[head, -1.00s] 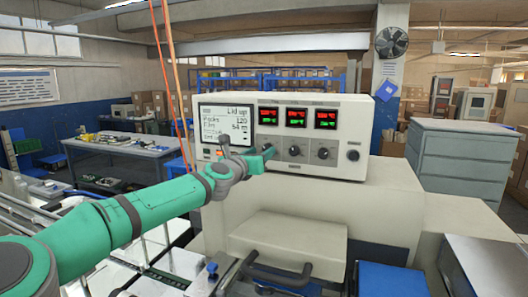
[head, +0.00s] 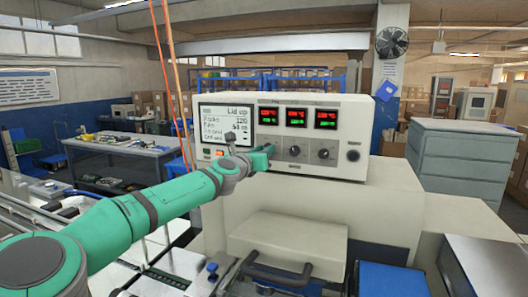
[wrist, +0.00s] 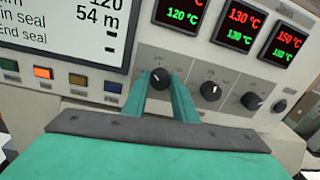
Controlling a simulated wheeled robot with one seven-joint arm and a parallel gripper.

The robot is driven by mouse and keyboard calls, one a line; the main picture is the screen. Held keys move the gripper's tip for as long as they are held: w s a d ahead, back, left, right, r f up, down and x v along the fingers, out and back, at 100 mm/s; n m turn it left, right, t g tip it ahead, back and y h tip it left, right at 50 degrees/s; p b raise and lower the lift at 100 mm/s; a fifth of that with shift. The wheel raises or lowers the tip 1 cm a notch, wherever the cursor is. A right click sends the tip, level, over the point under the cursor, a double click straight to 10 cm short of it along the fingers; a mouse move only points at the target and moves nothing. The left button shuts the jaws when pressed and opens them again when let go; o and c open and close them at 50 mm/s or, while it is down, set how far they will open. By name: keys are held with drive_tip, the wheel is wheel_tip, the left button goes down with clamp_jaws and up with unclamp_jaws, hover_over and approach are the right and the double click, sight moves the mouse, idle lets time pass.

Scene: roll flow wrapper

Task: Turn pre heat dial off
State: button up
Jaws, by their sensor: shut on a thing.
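The cream control panel (head: 340,110) has a row of three black dials below its red and green temperature displays. The leftmost dial (wrist: 160,78) sits under the display reading 120 °C (wrist: 184,14). My gripper (wrist: 161,86) is shut on this dial, with one green finger on each side of it. In the head view, my gripper (head: 268,152) reaches the panel from the left and hides that dial. The lettering around the dial is too small to read, and its setting is unclear.
The middle dial (wrist: 210,91) and right dial (wrist: 251,101) are close to the right of my fingers. A black knob (head: 353,156) sits further right. The lit screen (head: 226,124) and a row of coloured buttons (wrist: 77,80) are to the left. A black handle (head: 277,274) stands below.

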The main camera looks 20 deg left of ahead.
drive_tip(key=shift+f+n+t+y, duration=0.15)
drive_tip(key=shift+n+t+y, duration=0.15)
drive_tip(key=shift+n, duration=6.9)
drive_tip(key=shift+a, duration=0.1)
drive_tip(key=o, duration=1)
drive_tip(key=shift+o, duration=0.2)
drive_tip(key=s, duration=1.1)
drive_tip(key=shift+a+f, duration=0.25)
drive_tip(key=shift+f, duration=0.05)
